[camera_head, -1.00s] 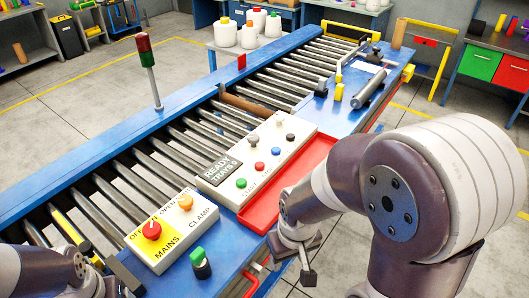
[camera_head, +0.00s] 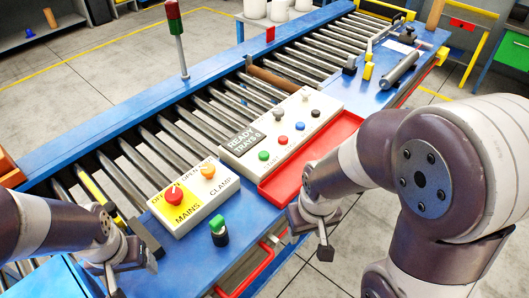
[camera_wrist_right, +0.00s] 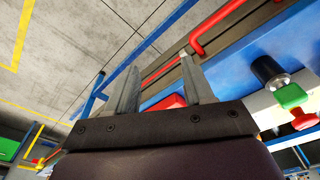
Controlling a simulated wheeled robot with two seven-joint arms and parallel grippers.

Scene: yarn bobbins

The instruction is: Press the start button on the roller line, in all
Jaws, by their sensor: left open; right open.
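A white sloped control panel (camera_head: 300,125) sits beside the rollers, with a green button (camera_head: 264,156), a red button (camera_head: 283,140), a blue button (camera_head: 300,126) and a black button (camera_head: 315,113) in a row. Their labels are too small to read. A dark display (camera_head: 243,141) on it reads READY and TRAYS. My right gripper (camera_head: 309,237) is open and empty, in front of the red tray and apart from the buttons. In the right wrist view its fingers (camera_wrist_right: 160,90) are spread. My left gripper (camera_head: 132,268) is open and empty at the lower left, left of the mains box.
The mains box (camera_head: 190,218) carries a red knob (camera_head: 174,194) and an orange button (camera_head: 207,171). A green-topped black part (camera_head: 218,229) stands on the blue table edge. A red tray (camera_head: 345,133) lies between the panel and my right arm. A signal post (camera_head: 180,45) rises behind the rollers.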

